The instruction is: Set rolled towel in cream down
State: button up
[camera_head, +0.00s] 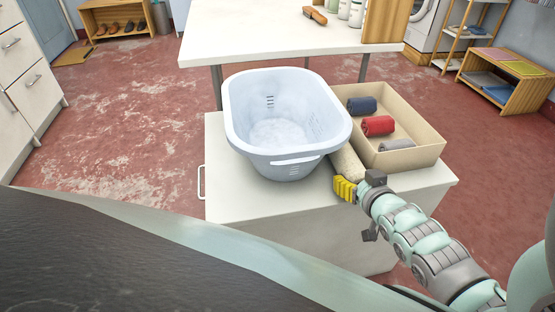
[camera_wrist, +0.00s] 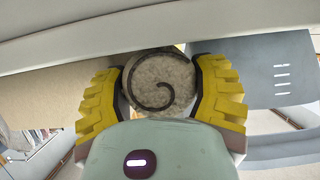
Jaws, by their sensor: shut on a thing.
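The cream rolled towel (camera_head: 347,166) lies lengthwise between the white laundry basket and the cardboard box, low over the cabinet top. My gripper (camera_head: 345,189) is shut on its near end. In the wrist view the cream rolled towel (camera_wrist: 159,84) shows its spiral end between the two yellow fingers of my gripper (camera_wrist: 160,88). Whether the towel touches the cabinet top (camera_head: 240,205) cannot be told.
The empty white laundry basket (camera_head: 285,162) stands left of the towel. The cardboard box (camera_head: 428,156) on the right holds a navy roll (camera_head: 362,105), a red roll (camera_head: 378,126) and a grey roll (camera_head: 397,144). A white table (camera_head: 250,35) stands behind. The cabinet's front left is clear.

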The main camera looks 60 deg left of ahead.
jog(key=shift+s+a, duration=0.15)
jog(key=shift+a, duration=0.05)
jog(key=shift+w+d+f, duration=0.15)
jog(key=shift+w, duration=0.1)
jog(key=o, duration=1.3)
jog(key=shift+r, duration=0.2)
